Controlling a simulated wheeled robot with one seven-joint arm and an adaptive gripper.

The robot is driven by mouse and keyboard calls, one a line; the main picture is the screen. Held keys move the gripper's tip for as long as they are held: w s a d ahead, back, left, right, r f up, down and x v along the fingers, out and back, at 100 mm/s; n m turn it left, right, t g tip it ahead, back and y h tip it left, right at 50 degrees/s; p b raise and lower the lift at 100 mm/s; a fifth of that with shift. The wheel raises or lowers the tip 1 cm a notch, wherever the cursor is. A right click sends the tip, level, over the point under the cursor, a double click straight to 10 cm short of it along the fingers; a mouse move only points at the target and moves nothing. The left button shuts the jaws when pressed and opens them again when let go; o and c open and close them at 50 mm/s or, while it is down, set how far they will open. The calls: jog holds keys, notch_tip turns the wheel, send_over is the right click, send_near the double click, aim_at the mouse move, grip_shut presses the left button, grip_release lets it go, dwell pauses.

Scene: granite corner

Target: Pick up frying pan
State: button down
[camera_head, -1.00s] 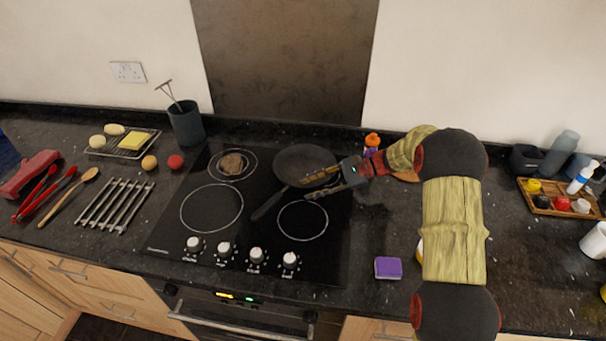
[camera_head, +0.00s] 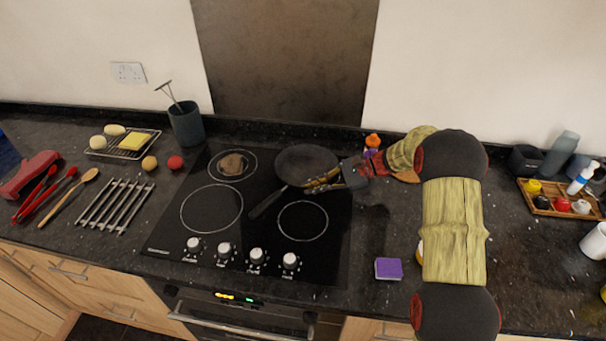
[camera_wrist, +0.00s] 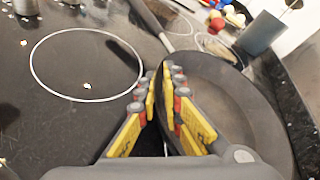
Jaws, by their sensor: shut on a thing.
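The dark frying pan (camera_head: 303,160) sits at the back right of the black hob, its handle (camera_head: 268,204) pointing toward the front left. My gripper (camera_head: 308,187) is at the pan's near right rim. In the wrist view my gripper (camera_wrist: 158,88) has its yellow-and-grey fingers closed together on the near rim of the frying pan (camera_wrist: 225,105). The pan's bowl lies to the right of the fingers and its handle runs away at the top. The fingers hide the gripped bit of rim. I cannot tell whether the pan is clear of the hob.
The hob (camera_head: 160,238) has a brown patty (camera_head: 232,164) on its back left ring. A dark utensil pot (camera_head: 187,124) stands behind at the left. A purple sponge (camera_head: 388,268) lies at the right. An orange-topped bottle (camera_head: 372,141) stands behind my wrist.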

jog(key=shift+r, duration=0.15)
dwell(0.6)
jog(key=shift+r, duration=0.45)
notch_tip(320, 180, up, 2)
jog(key=shift+r+p, duration=0.25)
jog(key=shift+p, duration=0.3)
jog(key=s+a+r+p, duration=0.4)
jog(key=s+r, duration=0.5)
jog(key=s, duration=0.4)
jog(key=shift+s+r, duration=0.2)
